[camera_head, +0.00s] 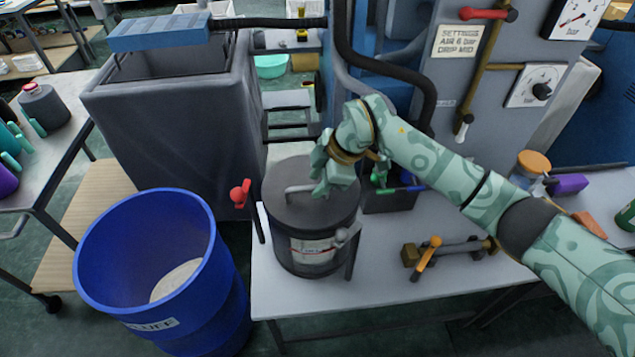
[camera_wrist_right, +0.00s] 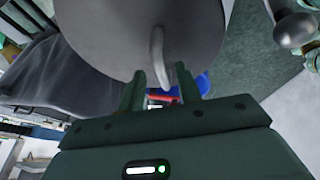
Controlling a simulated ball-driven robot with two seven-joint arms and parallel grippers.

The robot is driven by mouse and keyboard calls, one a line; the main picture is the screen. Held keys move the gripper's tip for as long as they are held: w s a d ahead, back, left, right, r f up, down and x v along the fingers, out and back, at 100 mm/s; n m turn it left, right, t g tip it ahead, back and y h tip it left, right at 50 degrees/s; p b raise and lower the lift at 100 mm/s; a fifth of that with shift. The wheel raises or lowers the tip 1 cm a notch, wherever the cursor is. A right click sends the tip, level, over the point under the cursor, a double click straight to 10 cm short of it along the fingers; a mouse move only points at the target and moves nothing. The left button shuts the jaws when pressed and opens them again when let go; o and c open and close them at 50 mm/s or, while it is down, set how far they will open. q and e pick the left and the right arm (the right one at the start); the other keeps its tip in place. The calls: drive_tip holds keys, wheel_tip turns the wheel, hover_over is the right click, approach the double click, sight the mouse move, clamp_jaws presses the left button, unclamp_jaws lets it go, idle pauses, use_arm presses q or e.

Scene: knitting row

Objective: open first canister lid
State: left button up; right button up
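The dark grey canister (camera_head: 300,250) stands near the front left of the white table, with a paper label on its front. Its round lid (camera_head: 280,205) is on and carries a pale bent handle (camera_head: 297,188). My right gripper (camera_head: 322,178) is over the right part of the lid, close to the handle. In the right wrist view, its two fingers (camera_wrist_right: 162,92) are apart, and the handle (camera_wrist_right: 157,50) shows between and beyond their tips. I cannot tell whether they touch it. The lid (camera_wrist_right: 105,35) fills the upper middle there. My left gripper is not in view.
A red-knobbed lever (camera_head: 240,194) and a grey-knobbed one (camera_head: 347,236) flank the canister. A blue drum (camera_head: 215,290) stands at front left, and a large grey bin (camera_head: 175,125) behind it. Hoses and a gauge panel are behind.

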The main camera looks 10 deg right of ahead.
drive_tip(key=shift+a+f, duration=0.1)
drive_tip(key=shift+f, duration=0.25)
clamp_jaws()
drive_tip(key=shift+w+r, duration=0.1)
drive_tip(key=shift+r, duration=0.05)
